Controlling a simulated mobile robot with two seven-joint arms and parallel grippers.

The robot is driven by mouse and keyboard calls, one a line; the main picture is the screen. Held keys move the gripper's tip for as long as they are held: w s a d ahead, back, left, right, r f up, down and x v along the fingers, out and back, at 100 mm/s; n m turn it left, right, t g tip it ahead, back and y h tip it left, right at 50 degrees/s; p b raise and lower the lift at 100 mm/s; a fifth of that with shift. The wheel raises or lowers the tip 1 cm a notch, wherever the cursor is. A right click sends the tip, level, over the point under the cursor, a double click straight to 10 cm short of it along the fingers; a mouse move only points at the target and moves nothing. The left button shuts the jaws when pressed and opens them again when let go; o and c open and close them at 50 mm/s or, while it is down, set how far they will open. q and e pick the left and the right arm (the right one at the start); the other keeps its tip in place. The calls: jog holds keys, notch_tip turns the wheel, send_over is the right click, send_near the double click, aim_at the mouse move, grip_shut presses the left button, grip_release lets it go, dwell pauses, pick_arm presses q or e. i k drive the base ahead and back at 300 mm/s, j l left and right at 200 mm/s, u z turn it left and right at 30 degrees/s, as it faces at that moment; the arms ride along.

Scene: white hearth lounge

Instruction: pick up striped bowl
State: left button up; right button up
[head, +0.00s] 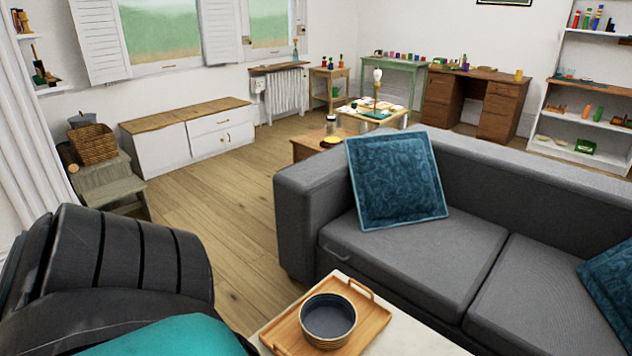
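A round bowl (346,334) with a dark grey-blue inside and a lighter striped outer wall sits upright in a wooden tray (374,321). The tray has raised handles and rests on a pale tabletop (412,343) at the bottom middle of the head view. A large dark part of my own arm fills the lower left, left of the tray and apart from the bowl. Neither of my grippers shows in this view.
A grey sofa (425,262) with blue cushions (396,178) stands close behind and right of the tray. Bare wooden floor (205,195) lies left of the sofa. A stepped wooden stand (112,186) with a basket (93,145) and a white cabinet (190,140) are farther back.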

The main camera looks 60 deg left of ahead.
aim_at(328, 319)
jog(key=j, duration=0.5)
jog(key=k+j, duration=0.15)
jog(key=j, duration=0.8)
jog(key=k, duration=0.05)
